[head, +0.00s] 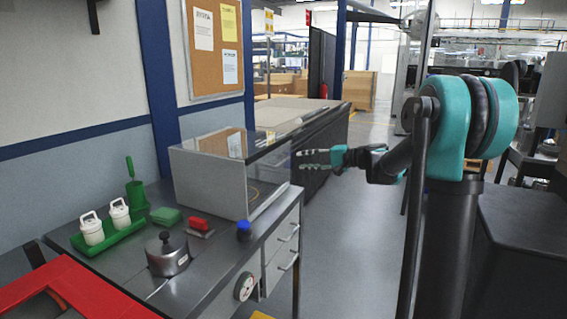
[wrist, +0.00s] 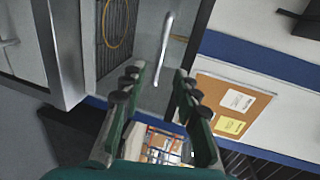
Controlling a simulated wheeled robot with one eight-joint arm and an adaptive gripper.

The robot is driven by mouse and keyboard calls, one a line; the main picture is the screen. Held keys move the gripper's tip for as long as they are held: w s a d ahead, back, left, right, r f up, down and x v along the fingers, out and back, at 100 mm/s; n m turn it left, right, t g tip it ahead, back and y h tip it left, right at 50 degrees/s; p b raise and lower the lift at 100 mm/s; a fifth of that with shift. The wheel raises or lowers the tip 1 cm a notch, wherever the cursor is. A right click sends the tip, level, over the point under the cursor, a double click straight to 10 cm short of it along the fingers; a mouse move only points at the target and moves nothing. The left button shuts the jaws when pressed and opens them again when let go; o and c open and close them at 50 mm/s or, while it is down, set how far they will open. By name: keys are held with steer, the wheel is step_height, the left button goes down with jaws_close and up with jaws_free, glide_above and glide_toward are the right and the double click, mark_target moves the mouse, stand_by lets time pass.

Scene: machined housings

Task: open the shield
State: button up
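The shield is a clear pane (head: 268,180) on a grey box (head: 208,182) standing on the bench. In the wrist view the clear pane (wrist: 146,50) carries a silver bar handle (wrist: 164,45). The handle appears beyond and between my fingertips; I see no contact. An orange loop shows behind the pane. In the head view my gripper (head: 300,160) is level with the upper part of the box, just right of it, fingers pointing left. In the wrist view my gripper (wrist: 160,80) has its fingers apart and nothing between them. The handle is not distinct in the head view.
On the bench (head: 205,255) are a green rack (head: 110,238) with white canisters, a metal pot (head: 167,255), a red block (head: 199,224) and a blue-topped item (head: 243,230). A red frame (head: 75,285) lies front left. The aisle floor (head: 340,230) right of the bench is clear.

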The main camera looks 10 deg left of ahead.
mark_target(285, 161)
steer(key=x, duration=0.9)
steer(key=shift+a, duration=0.1)
jaws_close()
